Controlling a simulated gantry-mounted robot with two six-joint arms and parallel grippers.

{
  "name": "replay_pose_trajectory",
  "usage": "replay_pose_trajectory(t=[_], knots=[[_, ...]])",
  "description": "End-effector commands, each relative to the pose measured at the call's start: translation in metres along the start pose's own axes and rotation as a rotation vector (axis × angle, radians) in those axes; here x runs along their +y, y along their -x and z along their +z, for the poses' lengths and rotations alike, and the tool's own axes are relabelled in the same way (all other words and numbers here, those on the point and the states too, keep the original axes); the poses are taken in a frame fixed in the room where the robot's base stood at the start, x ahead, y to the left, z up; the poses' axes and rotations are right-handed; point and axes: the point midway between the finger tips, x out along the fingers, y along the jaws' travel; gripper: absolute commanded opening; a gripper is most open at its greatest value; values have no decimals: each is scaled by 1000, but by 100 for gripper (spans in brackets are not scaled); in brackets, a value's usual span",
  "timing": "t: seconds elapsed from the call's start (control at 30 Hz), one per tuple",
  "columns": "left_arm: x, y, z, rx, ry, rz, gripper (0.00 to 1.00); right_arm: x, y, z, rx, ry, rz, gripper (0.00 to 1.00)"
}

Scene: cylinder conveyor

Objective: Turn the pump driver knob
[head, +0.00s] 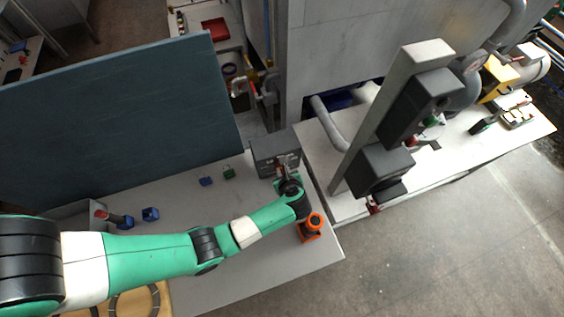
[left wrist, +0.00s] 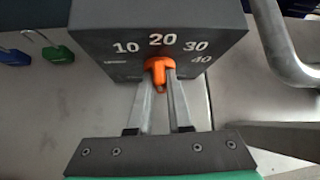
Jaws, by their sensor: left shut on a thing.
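The pump driver is a dark grey box (head: 275,150) at the back right of the white table. In the left wrist view its face (left wrist: 108,62) carries the numbers 10, 20, 30 and 40. An orange knob (left wrist: 158,64) sits on that face just under the 20. My left gripper (left wrist: 160,82) is shut on the knob, one finger on each side of it. In the head view the left gripper (head: 283,172) reaches the front of the box, and my wrist hides the knob there. My right gripper is in neither view.
Blue and green padlocks (head: 206,181) (head: 229,172) lie left of the box. An orange and black object (head: 312,226) stands close to my left wrist. A large dark panel (head: 110,120) stands behind the table. A grey pipe (left wrist: 284,45) runs right of the box.

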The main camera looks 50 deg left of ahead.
Motion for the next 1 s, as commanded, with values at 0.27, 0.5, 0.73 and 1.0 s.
replay_pose_trajectory(t=[0.27, 0.5, 0.73, 1.0], knots=[[-2, 0, 1, -3, -41, 41, 0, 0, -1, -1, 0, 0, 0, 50], [-1, 0, 0, -3, -44, 43, 0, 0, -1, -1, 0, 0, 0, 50], [-1, 0, 0, -2, -43, 43, 37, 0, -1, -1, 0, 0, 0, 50], [-1, 0, 0, -1, -43, 43, 48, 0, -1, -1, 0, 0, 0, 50]])
